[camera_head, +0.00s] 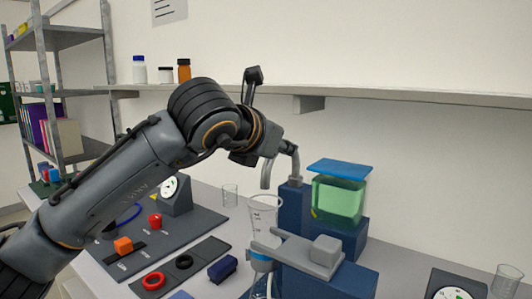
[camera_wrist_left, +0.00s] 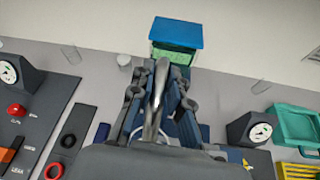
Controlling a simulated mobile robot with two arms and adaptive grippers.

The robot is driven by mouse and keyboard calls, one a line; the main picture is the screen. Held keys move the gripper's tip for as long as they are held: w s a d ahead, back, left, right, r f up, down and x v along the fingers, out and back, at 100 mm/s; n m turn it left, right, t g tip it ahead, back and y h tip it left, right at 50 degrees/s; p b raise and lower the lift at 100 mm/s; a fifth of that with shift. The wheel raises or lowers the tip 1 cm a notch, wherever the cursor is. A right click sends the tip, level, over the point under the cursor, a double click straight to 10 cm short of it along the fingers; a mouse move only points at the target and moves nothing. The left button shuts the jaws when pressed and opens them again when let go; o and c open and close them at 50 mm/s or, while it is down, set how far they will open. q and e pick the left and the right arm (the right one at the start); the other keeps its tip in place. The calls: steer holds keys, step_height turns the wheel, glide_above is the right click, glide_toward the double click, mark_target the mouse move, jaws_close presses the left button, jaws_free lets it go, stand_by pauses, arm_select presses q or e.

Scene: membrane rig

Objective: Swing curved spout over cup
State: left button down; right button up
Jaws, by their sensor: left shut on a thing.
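The grey curved spout (camera_head: 266,174) rises from a blue post (camera_head: 291,199) and bends over to the left. My left gripper (camera_head: 258,153) is at the upper part of the spout and is shut on it. In the left wrist view the shiny spout (camera_wrist_left: 160,88) lies between the two dark fingers of my gripper. The clear graduated cup (camera_head: 264,222) stands upright below. In the head view the spout's lower end appears just above the cup's rim, though depth is hard to judge. The cup is not clearly visible in the wrist view. My right gripper is not in view.
A tank of green liquid with a blue lid (camera_head: 341,168) stands right of the post. A grey clamp plate (camera_head: 292,251) is in front. A gauge panel (camera_head: 176,194) lies left, with a small glass beaker (camera_head: 230,195) nearby. A wall shelf (camera_head: 400,96) runs behind my arm.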

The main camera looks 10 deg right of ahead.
arm_select(q)
steer(key=shift+w+a+r, duration=0.1)
steer(key=shift+a+r, duration=0.05)
steer(key=shift+r, duration=0.05)
steer(key=c, duration=1.3)
jaws_free()
steer(key=shift+f, duration=0.1)
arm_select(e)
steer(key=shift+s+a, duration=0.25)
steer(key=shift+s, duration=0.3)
arm_select(q)
steer(key=v, duration=1.2)
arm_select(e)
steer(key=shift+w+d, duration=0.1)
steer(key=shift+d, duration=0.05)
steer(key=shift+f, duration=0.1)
